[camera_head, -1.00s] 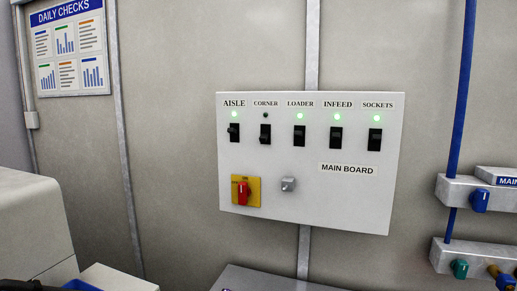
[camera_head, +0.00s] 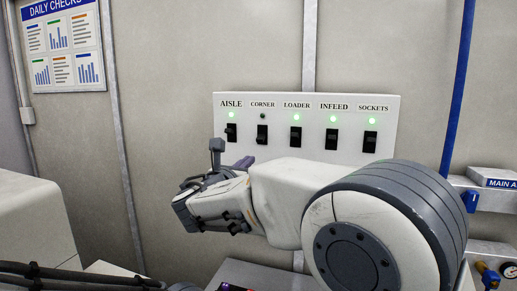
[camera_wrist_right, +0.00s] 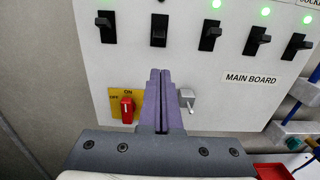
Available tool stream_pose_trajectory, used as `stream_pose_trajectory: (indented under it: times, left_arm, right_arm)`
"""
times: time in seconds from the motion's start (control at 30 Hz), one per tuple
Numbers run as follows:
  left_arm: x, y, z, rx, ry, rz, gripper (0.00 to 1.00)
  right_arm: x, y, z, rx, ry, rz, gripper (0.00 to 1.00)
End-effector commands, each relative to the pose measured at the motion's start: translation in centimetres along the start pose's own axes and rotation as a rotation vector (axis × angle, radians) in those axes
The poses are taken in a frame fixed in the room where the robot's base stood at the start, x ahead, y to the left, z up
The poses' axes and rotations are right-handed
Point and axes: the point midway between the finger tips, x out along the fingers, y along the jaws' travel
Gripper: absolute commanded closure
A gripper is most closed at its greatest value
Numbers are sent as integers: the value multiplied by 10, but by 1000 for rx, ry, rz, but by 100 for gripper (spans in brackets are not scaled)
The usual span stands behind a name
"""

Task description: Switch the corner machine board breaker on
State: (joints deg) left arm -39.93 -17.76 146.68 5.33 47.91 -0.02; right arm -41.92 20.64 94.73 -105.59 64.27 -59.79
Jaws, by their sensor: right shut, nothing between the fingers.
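The main board (camera_head: 385,110) is a white wall panel with a row of black breakers. The corner breaker (camera_head: 262,135) is second from the left under its CORNER label; its lever appears low and its lamp (camera_head: 263,116) is dark. The other lamps are green. My right gripper (camera_head: 243,162) is shut and empty, in front of the board, lower than the corner breaker. In the right wrist view its purple fingers (camera_wrist_right: 159,72) point up toward the corner breaker (camera_wrist_right: 159,30), with the tips showing just below it. Contact cannot be told. My left gripper is out of view.
In the wrist view a red rotary switch on a yellow plate (camera_wrist_right: 127,107) and a grey knob (camera_wrist_right: 187,100) flank the fingers. The aisle breaker (camera_wrist_right: 105,26) and loader breaker (camera_wrist_right: 210,37) stand on either side. Valves and a blue pipe (camera_head: 459,90) are at right.

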Motion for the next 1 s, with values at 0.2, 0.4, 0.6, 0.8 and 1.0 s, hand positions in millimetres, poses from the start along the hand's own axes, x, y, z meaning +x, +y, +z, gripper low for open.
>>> stream_pose_trajectory:
  times: [0.2, 0.4, 0.6, 0.8, 1.0]
  left_arm:
    - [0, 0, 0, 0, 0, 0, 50]
    - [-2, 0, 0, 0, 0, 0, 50]
    - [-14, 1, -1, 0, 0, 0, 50]
    - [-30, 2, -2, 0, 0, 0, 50]
    - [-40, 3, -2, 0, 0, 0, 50]
  right_arm:
    - [1, 3, 4, -16, -18, 7, 100]
    - [4, 3, 4, -15, -16, 5, 100]
    - [30, 2, 6, -15, -15, 2, 100]
    - [67, 2, 8, -15, -14, 2, 100]
    - [93, 3, 7, -13, -15, 4, 100]
